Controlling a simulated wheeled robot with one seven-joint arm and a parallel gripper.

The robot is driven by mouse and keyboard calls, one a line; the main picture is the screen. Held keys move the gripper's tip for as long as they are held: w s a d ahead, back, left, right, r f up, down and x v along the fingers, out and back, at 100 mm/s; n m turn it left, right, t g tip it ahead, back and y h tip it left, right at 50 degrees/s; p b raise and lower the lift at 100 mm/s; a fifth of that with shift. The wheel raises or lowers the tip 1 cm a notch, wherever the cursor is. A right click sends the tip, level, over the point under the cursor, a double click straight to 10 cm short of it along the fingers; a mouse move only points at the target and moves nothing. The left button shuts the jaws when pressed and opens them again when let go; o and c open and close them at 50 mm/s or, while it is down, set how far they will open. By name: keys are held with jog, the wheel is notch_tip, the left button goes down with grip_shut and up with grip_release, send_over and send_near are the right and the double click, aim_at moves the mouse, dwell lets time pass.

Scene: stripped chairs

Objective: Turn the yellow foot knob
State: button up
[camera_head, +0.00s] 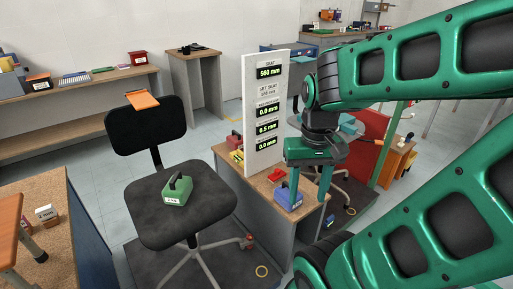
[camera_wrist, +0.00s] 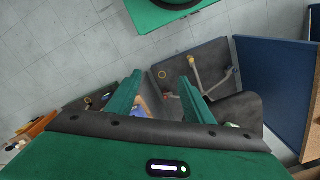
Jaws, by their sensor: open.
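One leg has a red end (camera_head: 247,242). In the wrist view the chair's legs (camera_wrist: 194,72) lie beyond the fingers.
A green weight (camera_head: 177,190) sits on the seat. A white sign (camera_head: 264,115) reads SEAT 560 mm. A blue block (camera_head: 287,198) stands on the bench (camera_head: 263,188) below my gripper.

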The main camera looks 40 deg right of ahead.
jog(key=w+d+f+n+h, duration=0.15)
jog(key=w+f, duration=0.25)
jog(key=w, duration=0.4)
jog(key=w+f+n, duration=0.2)
jog(key=w+f, duration=0.2)
jog(key=w, duration=0.4)
jog(key=w+a+f+n, duration=0.1)
jog(key=w+a+f, duration=0.1)
jog(key=w+f, duration=0.55)
jog(key=w+a+f+n, duration=0.2)
jog(key=w+a+f, duration=0.15)
jog(key=f, duration=0.75)
jog(key=w+a+f+n, duration=0.1)
jog(key=a+f, duration=0.2)
jog(key=f, duration=0.7)
jog(key=w+a+f+n, duration=0.1)
jog(key=a+f, duration=0.2)
jog(key=f, duration=0.6)
jog(key=shift+n+y, duration=0.65)
jog(key=shift+y, duration=0.1)
jog(key=s+a+f, duration=0.2)
jog(key=f, duration=0.8)
jog(key=s+a+f, duration=0.2)
jog(key=s+f, duration=0.1)
jog(key=f, duration=0.7)
jog(key=s+a+f, duration=0.2)
jog(key=f, duration=0.8)
jog(key=shift+s+a, duration=0.25)
jog(key=shift+a, duration=0.15)
